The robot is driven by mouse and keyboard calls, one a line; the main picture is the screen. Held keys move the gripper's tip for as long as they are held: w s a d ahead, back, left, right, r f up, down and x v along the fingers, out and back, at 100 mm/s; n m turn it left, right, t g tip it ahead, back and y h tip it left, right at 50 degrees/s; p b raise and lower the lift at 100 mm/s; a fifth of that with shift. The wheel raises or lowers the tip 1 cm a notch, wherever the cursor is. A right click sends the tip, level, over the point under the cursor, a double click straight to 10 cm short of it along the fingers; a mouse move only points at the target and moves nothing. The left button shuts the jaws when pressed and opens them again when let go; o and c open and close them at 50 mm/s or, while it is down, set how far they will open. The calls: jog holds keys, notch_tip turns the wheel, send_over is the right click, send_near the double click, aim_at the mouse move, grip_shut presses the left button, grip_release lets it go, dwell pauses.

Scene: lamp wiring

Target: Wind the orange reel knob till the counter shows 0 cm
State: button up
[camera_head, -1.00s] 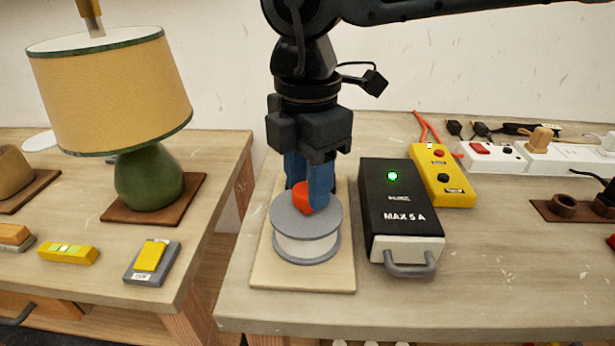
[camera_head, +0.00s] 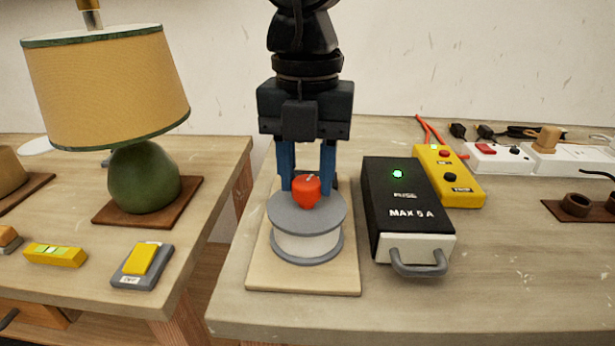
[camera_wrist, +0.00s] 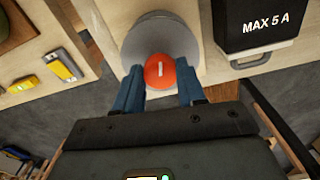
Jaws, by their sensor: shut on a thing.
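The orange reel knob (camera_head: 306,191) stands on top of the grey and white reel (camera_head: 307,243), which sits on a pale wooden board (camera_head: 262,276). A pale mark shows on top of the knob, and the knob also shows in the wrist view (camera_wrist: 160,70). My gripper (camera_head: 306,183) points down over the reel and is shut on the knob, with one blue finger at each side of it. The wrist view shows both fingers (camera_wrist: 160,82) beside the knob. I cannot make out any counter or its reading.
A black box marked MAX 5 A (camera_head: 402,205), with a green light and a grey handle, stands close to the right of the reel. A yellow box (camera_head: 447,176) is behind it. A lamp with a green base (camera_head: 144,178) stands on the left table, across a gap.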

aim_at(307, 181)
jog(key=shift+n+b, duration=0.35)
jog(key=shift+n, duration=1.35)
jog(key=o, duration=1.1)
jog(key=shift+c, duration=0.2)
jog(key=shift+r, duration=3.9)
